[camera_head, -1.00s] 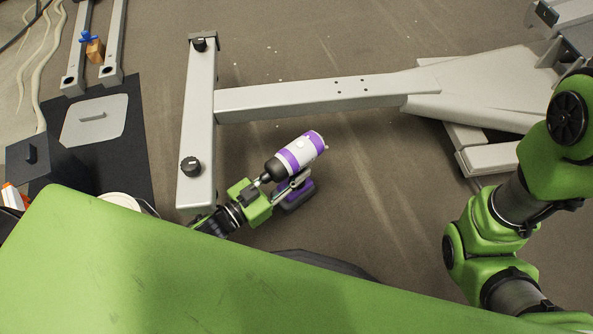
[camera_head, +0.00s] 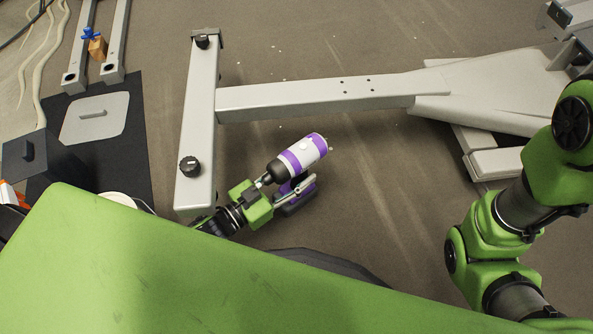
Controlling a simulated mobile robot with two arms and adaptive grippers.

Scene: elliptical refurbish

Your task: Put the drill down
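The drill (camera_head: 304,153) is white and purple with a dark chuck and a purple and dark battery base. It is at the centre-left of the head view, its chuck pointing down-left. My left gripper (camera_head: 284,188) reaches it from the lower left. Its fingers are at the handle between body and battery and appear shut on it; the handle is mostly hidden. I cannot tell whether the battery base touches the floor. My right arm shows at the right edge, but its gripper is out of view.
A grey metal stand (camera_head: 320,98) lies on the brown floor, its crossbar (camera_head: 200,125) just left of the drill. A black mat (camera_head: 130,150) with a grey handled plate (camera_head: 95,118) and a dark box (camera_head: 28,160) are at left. Floor right of the drill is clear.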

